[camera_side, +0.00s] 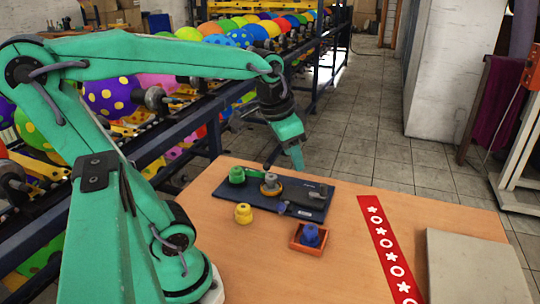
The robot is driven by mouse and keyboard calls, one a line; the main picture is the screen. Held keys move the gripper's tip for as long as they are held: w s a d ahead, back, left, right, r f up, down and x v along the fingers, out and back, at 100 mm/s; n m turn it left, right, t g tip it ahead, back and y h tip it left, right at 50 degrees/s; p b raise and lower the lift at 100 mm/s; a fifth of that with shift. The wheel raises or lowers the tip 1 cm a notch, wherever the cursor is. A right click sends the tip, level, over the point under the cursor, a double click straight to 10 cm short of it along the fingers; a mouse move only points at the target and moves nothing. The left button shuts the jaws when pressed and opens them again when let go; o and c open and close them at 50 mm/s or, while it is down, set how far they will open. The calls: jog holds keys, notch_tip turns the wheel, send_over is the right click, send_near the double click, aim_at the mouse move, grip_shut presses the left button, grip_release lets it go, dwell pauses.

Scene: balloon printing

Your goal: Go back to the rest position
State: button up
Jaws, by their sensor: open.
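My gripper (290,150) hangs at the end of my green arm, above the far part of the orange table (300,270). It points down and looks empty. It is apart from the objects below it. The arm reaches across the picture from the left, with its upper link nearly level. My gripper is seen edge-on, so the gap between its fingers is hard to make out.
A dark blue mat (312,212) holds a green piece (237,175) and a grey piece on a ring (270,183). A yellow piece (243,213) stands in front. A blue piece (310,235) sits in an orange tray (296,245). A red patterned strip (385,243) and grey slab (470,270) lie right.

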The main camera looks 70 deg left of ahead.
jog(key=s+d+f+n+t, duration=0.1)
jog(key=s+d, duration=0.4)
jog(key=shift+s+f+t+h, duration=0.25)
jog(key=shift+f+t+h, duration=0.05)
jog(key=shift+f+t, duration=0.1)
